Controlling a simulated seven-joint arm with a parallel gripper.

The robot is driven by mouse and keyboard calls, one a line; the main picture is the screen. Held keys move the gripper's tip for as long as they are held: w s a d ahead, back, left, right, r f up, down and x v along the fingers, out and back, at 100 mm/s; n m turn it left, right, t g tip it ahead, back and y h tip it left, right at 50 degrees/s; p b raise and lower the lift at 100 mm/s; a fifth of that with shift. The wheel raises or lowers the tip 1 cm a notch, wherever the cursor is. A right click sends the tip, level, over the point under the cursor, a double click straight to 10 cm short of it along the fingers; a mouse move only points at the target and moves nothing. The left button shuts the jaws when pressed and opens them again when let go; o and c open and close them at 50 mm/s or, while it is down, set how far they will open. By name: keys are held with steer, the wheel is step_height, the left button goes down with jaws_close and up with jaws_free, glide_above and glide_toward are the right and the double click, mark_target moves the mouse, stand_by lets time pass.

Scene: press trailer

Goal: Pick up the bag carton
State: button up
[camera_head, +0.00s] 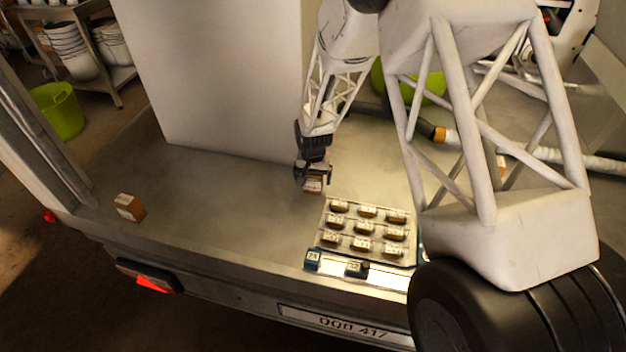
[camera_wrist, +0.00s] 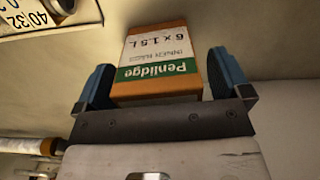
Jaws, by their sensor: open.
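A small brown carton with a white and green label (camera_wrist: 162,60) stands between the fingers of my gripper (camera_wrist: 160,82) in the wrist view. Its label reads "Penlidge 6 x 1.5L", upside down. The blue fingers are open on either side of it, with a narrow gap visible at each side. In the head view, my gripper (camera_head: 313,180) points down over this carton (camera_head: 313,186), low over the trailer bed; the fingers partly hide it. A second brown carton with a white label (camera_head: 130,207) stands at the left of the bed. Its print is too small to read.
A tray (camera_head: 325,205) of several small labelled brown items lies right of my gripper. A tall pale panel (camera_head: 215,75) stands behind. The bed between the cartons is clear.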

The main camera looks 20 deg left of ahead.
steer(key=c, duration=1.1)
steer(key=shift+r, duration=5)
